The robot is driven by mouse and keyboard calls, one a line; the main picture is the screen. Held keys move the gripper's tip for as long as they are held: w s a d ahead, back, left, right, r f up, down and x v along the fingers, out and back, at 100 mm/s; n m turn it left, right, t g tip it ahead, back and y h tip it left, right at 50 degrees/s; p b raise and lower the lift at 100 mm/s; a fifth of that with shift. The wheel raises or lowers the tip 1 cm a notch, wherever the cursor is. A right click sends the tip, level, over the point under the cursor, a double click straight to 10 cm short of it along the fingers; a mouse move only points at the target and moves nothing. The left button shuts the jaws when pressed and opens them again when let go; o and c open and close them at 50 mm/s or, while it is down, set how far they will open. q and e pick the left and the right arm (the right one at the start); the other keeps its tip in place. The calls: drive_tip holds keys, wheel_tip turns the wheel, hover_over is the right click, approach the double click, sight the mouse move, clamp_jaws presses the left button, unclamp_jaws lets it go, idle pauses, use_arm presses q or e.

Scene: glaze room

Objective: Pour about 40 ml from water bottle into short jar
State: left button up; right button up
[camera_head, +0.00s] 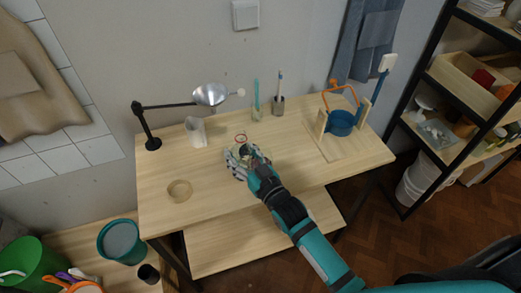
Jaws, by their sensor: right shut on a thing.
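My right gripper (245,161) is over the middle of the wooden table, its arm coming in from the lower right. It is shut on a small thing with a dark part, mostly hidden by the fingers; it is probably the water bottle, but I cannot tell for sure. No water stream can be made out. My left gripper is not in view.
The table's front left is mostly clear.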

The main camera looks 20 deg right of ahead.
drive_tip(key=shift+r+n, duration=0.3)
drive_tip(key=shift+r, duration=0.35)
idle(2.4)
